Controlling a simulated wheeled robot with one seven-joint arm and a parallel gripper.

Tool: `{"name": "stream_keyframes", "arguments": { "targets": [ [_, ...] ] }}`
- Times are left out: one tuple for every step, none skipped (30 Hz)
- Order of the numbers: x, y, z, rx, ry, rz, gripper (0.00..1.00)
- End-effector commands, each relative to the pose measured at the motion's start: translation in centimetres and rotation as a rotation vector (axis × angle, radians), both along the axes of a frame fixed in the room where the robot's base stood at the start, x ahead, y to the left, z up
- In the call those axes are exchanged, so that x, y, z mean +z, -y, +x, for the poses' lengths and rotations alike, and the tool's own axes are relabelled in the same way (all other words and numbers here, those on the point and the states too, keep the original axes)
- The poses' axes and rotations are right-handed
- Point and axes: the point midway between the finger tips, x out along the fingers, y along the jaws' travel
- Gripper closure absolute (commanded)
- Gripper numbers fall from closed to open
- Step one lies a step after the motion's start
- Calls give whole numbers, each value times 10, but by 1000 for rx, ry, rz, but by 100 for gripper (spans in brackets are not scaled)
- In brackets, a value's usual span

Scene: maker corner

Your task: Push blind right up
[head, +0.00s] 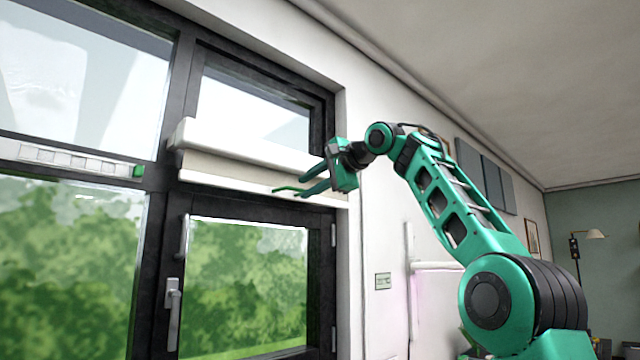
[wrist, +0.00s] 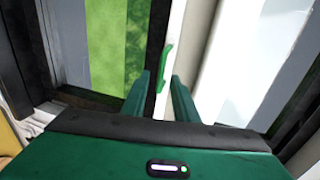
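The right blind (head: 250,158) is a white, gathered stack across the right window, between its upper pane and lower casement. Its pale bottom rail (head: 225,180) also shows as a white strip in the wrist view (wrist: 178,45). A bright green handle (head: 284,190) is on the rail. I cannot tell whether a finger touches the rail.
A left blind (head: 70,158) with a green tab hangs across the left window. The wall (head: 375,230) right of the window carries a small plate (head: 383,281) and a white pipe-like fitting (head: 409,265).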

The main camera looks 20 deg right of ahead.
Motion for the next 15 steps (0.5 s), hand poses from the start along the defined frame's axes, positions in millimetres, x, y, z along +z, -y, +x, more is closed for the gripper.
{"name": "stream_keyframes", "arguments": {
  "targets": [
    [2, 2, -6, -2, 1, -2, 73],
    [2, 4, -9, -2, 1, -3, 73],
    [3, 6, -13, -4, 2, -1, 73],
    [4, 7, -15, -3, 1, -1, 73],
    [5, 8, -18, -3, 1, -2, 73],
    [6, 9, -22, -4, 1, -2, 73],
    [6, 10, -25, -3, 1, -2, 73],
    [7, 11, -27, -3, 1, -2, 73],
    [8, 12, -31, -3, 1, -2, 73],
    [9, 13, -34, -3, 1, -2, 73],
    [9, 14, -36, -2, 1, -2, 73],
    [10, 15, -39, -2, 1, -2, 73],
    [11, 16, -41, -3, 1, -2, 73],
    [11, 17, -43, -2, 0, -1, 73],
    [12, 17, -46, -2, 1, -2, 73]
  ]
}}
